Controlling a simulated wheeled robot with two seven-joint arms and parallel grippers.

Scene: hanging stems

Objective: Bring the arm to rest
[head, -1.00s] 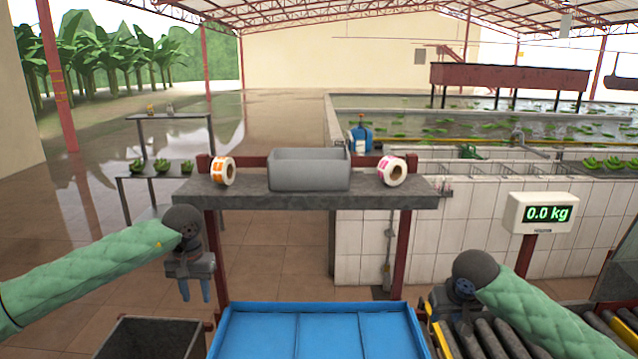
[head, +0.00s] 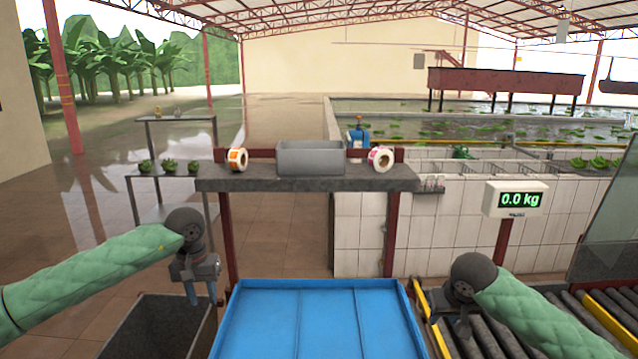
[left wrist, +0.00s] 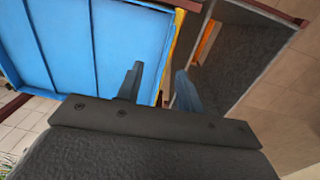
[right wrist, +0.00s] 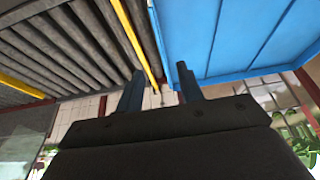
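My left gripper (head: 202,294) hangs fingers down at the left, beside the blue tray's left edge and over the dark grey bin. In the left wrist view its two fingers (left wrist: 158,88) stand apart with nothing between them. My right gripper (head: 457,328) is over the roller conveyor, right of the blue tray; its fingers are hard to make out in the head view. In the right wrist view its fingers (right wrist: 161,92) stand apart and empty.
The blue tray (head: 290,290) is empty. The dark bin (head: 135,318) stands left of it, rollers (head: 492,335) right. A shelf (head: 300,178) behind carries a grey box (head: 310,159) and two label rolls (head: 237,160). A scale display (head: 516,200) reads 0.0 kg.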

